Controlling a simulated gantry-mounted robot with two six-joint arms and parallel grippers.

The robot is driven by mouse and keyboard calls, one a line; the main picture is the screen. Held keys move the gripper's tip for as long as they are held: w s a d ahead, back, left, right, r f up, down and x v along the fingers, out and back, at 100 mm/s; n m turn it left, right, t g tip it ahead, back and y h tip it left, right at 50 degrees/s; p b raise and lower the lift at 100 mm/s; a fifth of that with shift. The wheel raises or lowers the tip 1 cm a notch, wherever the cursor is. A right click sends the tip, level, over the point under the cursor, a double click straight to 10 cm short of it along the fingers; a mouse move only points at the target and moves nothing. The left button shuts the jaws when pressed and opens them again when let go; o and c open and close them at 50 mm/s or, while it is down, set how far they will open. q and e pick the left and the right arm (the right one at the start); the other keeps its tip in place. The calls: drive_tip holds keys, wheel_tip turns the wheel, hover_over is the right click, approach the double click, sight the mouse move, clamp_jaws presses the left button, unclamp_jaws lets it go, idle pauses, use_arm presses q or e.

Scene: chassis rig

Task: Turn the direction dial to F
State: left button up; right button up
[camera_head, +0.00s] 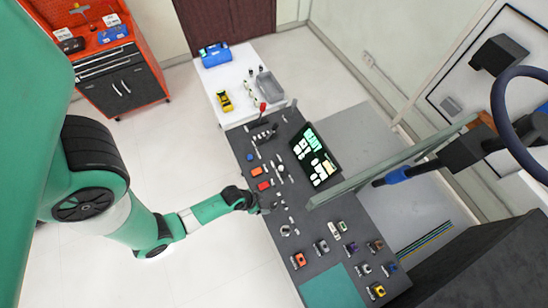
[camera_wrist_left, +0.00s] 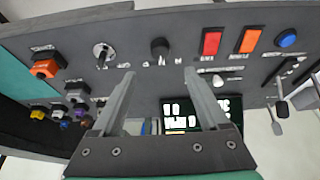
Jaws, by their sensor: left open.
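A black round knob (camera_wrist_left: 160,47) stands on the dark panel (camera_wrist_left: 230,80) in the left wrist view, between my spread fingertips in the picture and beyond them. A silver switch (camera_wrist_left: 103,53) sits left of it, also in the head view (camera_head: 285,230). The labels are too small to read, so I cannot tell for sure which one is the direction dial or where it points. My left gripper (camera_wrist_left: 159,73) is open and empty, apart from the knob. In the head view the left gripper (camera_head: 259,205) hovers at the panel's left edge and partly hides the controls there. My right gripper is not in view.
A red button (camera_wrist_left: 212,42), an orange button (camera_wrist_left: 250,40) and a blue button (camera_wrist_left: 287,38) line the panel edge. An orange block switch (camera_wrist_left: 45,68) is on the other side. Levers (camera_wrist_left: 280,105) and a lit screen (camera_head: 315,156) stand nearby. Floor left of the panel is clear.

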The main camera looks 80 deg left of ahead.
sight(273, 205)
use_arm(q)
drive_tip(key=b+x, duration=0.4)
drive_tip(key=x, duration=0.7)
drive_tip(key=shift+w+a+b, duration=0.1)
drive_tip(key=shift+w+b, duration=0.05)
drive_tip(key=shift+b, duration=0.25)
drive_tip(key=shift+c, duration=0.3)
clamp_jaws()
